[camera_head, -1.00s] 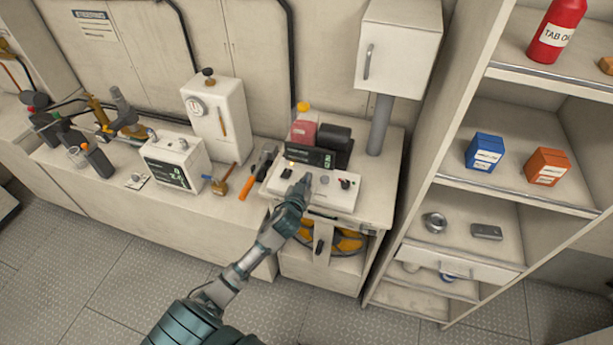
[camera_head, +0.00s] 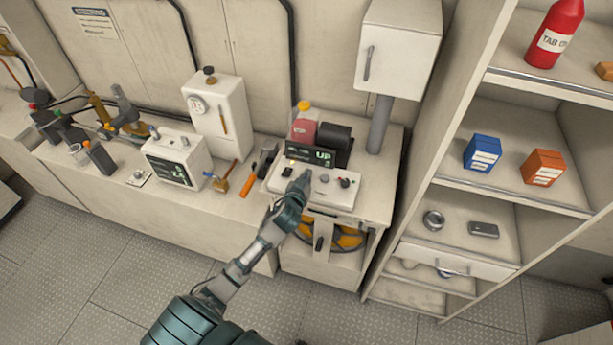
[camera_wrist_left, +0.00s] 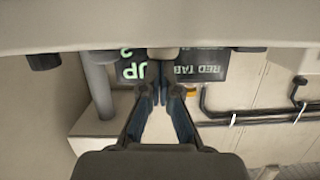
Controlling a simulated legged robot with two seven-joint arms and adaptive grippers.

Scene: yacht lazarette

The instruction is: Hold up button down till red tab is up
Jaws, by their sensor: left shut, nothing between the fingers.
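A white control box (camera_head: 338,190) with buttons and small knobs sits on the cabinet top. Behind it a dark display (camera_head: 312,156) shows "UP" in green. In the left wrist view the display (camera_wrist_left: 200,68) appears upside down and reads "RED TAB" and "UP". My left gripper (camera_head: 304,178) is shut and empty, its tips at the control box's top. The fingers (camera_wrist_left: 162,92) also show in the left wrist view, reaching the panel. The gripper hides the spot under its tips, so I cannot tell which button it touches. I cannot make out a red tab. My right gripper is not in view.
An orange-handled tool (camera_head: 247,180) lies left of the control box. Open shelves (camera_head: 530,205) with boxes stand at right, and a white wall cabinet (camera_head: 398,48) hangs above.

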